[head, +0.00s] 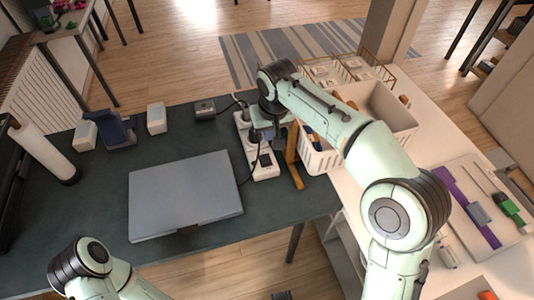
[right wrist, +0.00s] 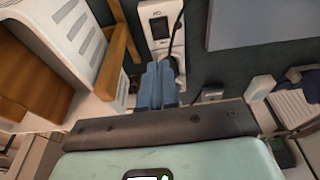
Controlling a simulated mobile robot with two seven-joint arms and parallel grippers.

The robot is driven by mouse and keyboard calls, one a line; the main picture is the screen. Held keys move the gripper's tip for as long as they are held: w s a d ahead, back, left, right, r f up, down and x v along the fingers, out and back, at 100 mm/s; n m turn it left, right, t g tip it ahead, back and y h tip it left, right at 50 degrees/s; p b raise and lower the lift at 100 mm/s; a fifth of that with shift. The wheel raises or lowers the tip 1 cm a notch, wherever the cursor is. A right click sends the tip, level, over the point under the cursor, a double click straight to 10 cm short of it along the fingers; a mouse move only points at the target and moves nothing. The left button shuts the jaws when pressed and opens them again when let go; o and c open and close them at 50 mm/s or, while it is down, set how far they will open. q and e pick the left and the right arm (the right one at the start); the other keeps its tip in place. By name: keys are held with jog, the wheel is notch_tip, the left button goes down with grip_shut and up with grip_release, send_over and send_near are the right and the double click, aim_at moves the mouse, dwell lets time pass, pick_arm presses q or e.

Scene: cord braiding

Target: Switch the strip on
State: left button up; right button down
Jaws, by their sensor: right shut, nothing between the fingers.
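The white power strip (head: 264,172) lies on the dark desk, right of the closed laptop. A dark square part shows on it; I cannot tell whether this is a switch or a plug, and no lit lamp shows. The strip also shows at the top of the right wrist view (right wrist: 158,9). My right gripper (head: 268,132) is over the middle of the strip, its blue fingers (right wrist: 158,82) together and empty. The fingers hide part of the strip, and I cannot tell whether they touch it. My left arm shows at the bottom left; its gripper is out of view.
The grey laptop (head: 185,195) lies left of the strip, with a black cord between them. A wooden bar (head: 291,160) and a white basket (head: 318,158) stand close on the right. A small grey box (head: 204,109) and white blocks (head: 156,118) sit behind.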

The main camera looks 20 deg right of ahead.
jog(key=b, duration=0.2)
send_near(267, 163)
jog(key=x, duration=0.2)
jog(key=w+x, duration=0.1)
jog(key=x, duration=0.2)
jog(key=shift+f, duration=0.85)
jog(key=shift+s+f+b, duration=0.25)
jog(key=shift+f+b, duration=0.2)
jog(key=shift+f, duration=0.05)
jog(key=shift+r, duration=0.15)
jog(key=shift+w, duration=0.1)
